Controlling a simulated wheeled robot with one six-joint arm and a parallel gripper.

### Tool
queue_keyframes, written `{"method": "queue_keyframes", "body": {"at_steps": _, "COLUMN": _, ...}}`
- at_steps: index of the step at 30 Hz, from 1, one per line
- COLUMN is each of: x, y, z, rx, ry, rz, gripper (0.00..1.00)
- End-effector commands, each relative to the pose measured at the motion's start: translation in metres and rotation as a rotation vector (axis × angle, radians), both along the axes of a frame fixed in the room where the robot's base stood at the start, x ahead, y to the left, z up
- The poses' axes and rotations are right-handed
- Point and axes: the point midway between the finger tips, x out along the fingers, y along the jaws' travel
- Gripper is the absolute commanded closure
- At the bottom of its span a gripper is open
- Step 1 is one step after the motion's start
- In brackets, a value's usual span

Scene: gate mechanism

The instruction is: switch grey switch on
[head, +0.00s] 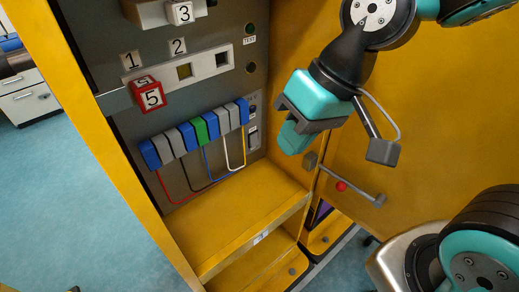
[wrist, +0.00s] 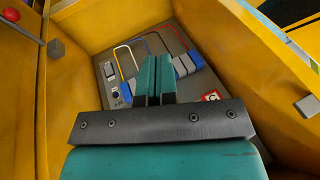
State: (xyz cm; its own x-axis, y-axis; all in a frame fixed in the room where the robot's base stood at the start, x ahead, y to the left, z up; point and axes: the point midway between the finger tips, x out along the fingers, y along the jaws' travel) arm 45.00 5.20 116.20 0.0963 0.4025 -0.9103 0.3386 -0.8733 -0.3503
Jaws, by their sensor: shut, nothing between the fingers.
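A small light panel with switch-like parts (head: 253,134) is on the grey back board of the yellow cabinet, right of the terminal row. It also shows in the wrist view (wrist: 110,75), left of the fingers. It is too small to tell which part is the grey switch or how it is set. My gripper (head: 291,140) is in front of the cabinet, to the right of the panel in the head view and apart from it. In the wrist view its teal fingers (wrist: 155,70) are together and empty, pointing toward the board and hiding part of it.
A row of blue, grey and green terminals (head: 200,128) with coloured wires is left of the panel. A red cube marked 5 (head: 150,96) is above the row. The open yellow door (head: 430,150) carries a grey bar with a red ball (head: 341,186). The yellow ledge (head: 235,215) is clear.

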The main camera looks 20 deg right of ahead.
Motion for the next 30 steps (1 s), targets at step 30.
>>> {"method": "queue_keyframes", "body": {"at_steps": 30, "x": 0.221, "y": -0.092, "z": -0.243, "rx": 0.478, "ry": 0.036, "rz": -1.398, "gripper": 1.0}}
